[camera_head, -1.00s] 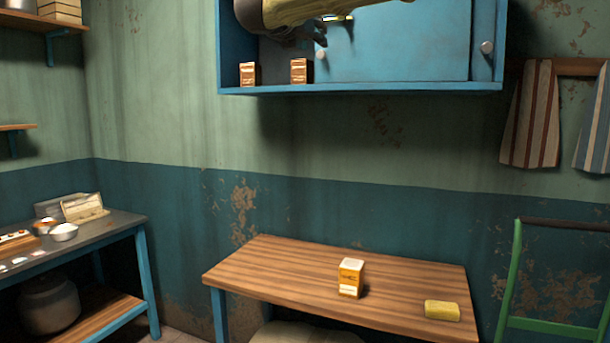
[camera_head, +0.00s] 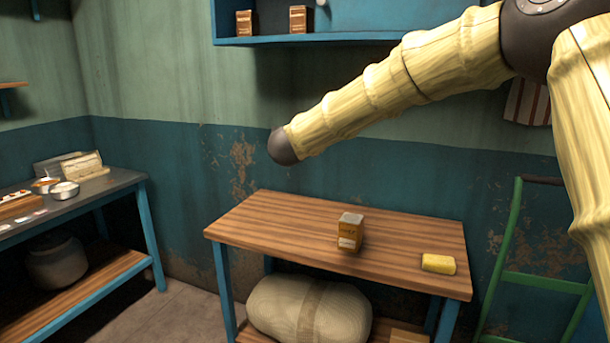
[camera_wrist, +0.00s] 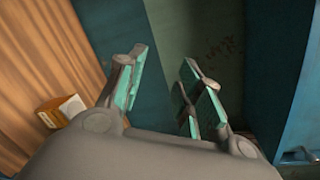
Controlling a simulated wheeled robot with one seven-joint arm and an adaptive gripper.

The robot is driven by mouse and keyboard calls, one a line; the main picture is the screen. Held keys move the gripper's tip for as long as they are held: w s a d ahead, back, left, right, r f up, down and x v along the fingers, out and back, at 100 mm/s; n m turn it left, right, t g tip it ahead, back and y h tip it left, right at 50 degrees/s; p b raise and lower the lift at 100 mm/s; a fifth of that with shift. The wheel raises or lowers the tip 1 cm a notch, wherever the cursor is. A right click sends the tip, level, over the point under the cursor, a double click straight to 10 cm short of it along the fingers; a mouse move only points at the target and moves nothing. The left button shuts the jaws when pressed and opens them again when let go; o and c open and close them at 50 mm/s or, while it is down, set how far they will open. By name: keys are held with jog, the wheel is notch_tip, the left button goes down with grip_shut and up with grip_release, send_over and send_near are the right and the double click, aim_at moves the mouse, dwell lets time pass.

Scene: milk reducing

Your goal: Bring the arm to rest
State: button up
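My arm shows in the head view as yellowish, ribbed links reaching in from the right across the wall above the table. The hand itself is not seen in the head view. In the wrist view my gripper (camera_wrist: 163,88) has its two teal-padded fingers apart with nothing between them. The wall lies beyond the fingers. An orange-brown carton (camera_head: 350,232) stands upright on the wooden table (camera_head: 270,225); it also shows at the left in the wrist view (camera_wrist: 60,110), apart from the fingers.
Two brown cartons, one left (camera_head: 245,22) and one right (camera_head: 300,19), stand in the blue wall cabinet (camera_head: 350,38). A green-framed chair or cart (camera_head: 505,265) is at right. A side table (camera_head: 110,185) with bowls is at left.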

jog(key=s+d+f+n+g+y, duration=0.1)
jog(key=s+f+n, duration=0.15)
jog(key=f, duration=0.75)
jog(key=s+d+f+n+g+y, duration=0.15)
jog(key=f+n, duration=0.25)
jog(key=f, duration=0.6)
jog(key=s+d+f+n, duration=0.1)
jog(key=f+n, duration=0.2)
jog(key=f, duration=0.7)
jog(key=s+d+f+n+g+y, duration=0.1)
jog(key=s+d+f+n+g, duration=0.2)
jog(key=s+f, duration=0.7)
jog(key=s+d+f+n+g+y, duration=0.1)
jog(key=s+d+f+n, duration=0.4)
jog(key=f, duration=0.8)
jog(key=s+d+f+n+g, duration=0.1)
jog(key=s+f+n+g, duration=0.1)
jog(key=s+f, duration=0.6)
jog(key=s+d+f+n+g, duration=0.25)
jog(key=s+f, duration=0.25)
jog(key=s, duration=0.8)
jog(key=s+d+f+n+g, duration=0.1)
jog(key=s+d+n+g, duration=0.1)
jog(key=s, duration=1)
jog(key=s+d+f+n+g+p, duration=0.1)
jog(key=s+d+f+n+g, duration=0.1)
jog(key=s, duration=1)
jog(key=shift+s+d+f+n+g, duration=0.3)
jog(key=shift+s+d+n+g, duration=0.15)
jog(key=shift+n, duration=0.35)
